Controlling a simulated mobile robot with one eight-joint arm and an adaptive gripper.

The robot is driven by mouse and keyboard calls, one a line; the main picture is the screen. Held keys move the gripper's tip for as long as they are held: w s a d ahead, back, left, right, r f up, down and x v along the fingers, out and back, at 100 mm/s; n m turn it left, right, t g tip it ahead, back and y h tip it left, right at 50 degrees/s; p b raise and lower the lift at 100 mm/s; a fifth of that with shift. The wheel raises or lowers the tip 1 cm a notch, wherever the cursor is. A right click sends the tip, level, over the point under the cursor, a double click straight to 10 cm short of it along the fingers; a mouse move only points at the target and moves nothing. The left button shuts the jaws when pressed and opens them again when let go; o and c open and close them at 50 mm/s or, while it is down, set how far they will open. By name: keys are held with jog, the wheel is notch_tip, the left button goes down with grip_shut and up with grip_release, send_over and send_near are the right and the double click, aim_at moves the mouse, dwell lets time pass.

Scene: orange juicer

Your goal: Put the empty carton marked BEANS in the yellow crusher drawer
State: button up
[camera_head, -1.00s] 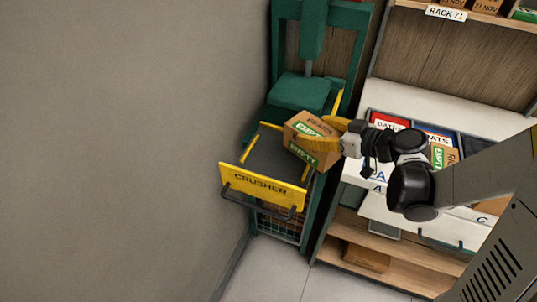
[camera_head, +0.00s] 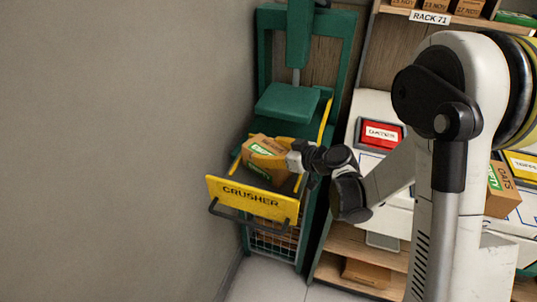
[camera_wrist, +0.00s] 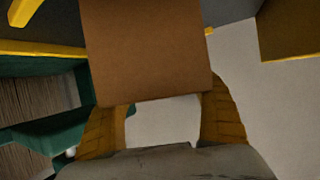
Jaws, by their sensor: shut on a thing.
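A brown cardboard carton (camera_head: 266,163) with green-and-white labels is in my gripper (camera_head: 288,160), tilted; its marking is too small to read for certain in the head view. The yellow crusher drawer (camera_head: 250,199), lettered CRUSHER, is pulled out. The carton is over the drawer's dark tray, behind the front panel; I cannot tell if it touches the tray floor. In the wrist view the carton's plain brown face (camera_wrist: 150,50) sits between the yellow fingers of my gripper (camera_wrist: 163,105), hiding their tips.
The green crusher press (camera_head: 287,103) stands behind the drawer. A grey wall (camera_head: 110,150) is close on the left. My own arm hides part of that side.

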jog(key=shift+f, duration=0.2)
jog(key=o, duration=1.4)
jog(key=shift+r, duration=0.1)
jog(key=shift+r, duration=0.2)
jog(key=s+d+r+m+h+p, duration=0.1)
jog(key=s+d+r+m+h, duration=0.2)
jog(key=s+d, duration=0.3)
jog(key=s+d+r+m+g+h+p, duration=0.1)
jog(key=s+d+r+m+h, duration=0.2)
jog(key=s, duration=0.9)
jog(key=s+d+r+m+g+h+p, duration=0.1)
jog(key=s+d+r+m+h, duration=0.2)
jog(key=s+d+r, duration=0.3)
jog(key=shift+s+d+r+h, duration=0.2)
jog(key=shift+s+d+h, duration=0.2)
jog(key=shift+s+d, duration=1.25)
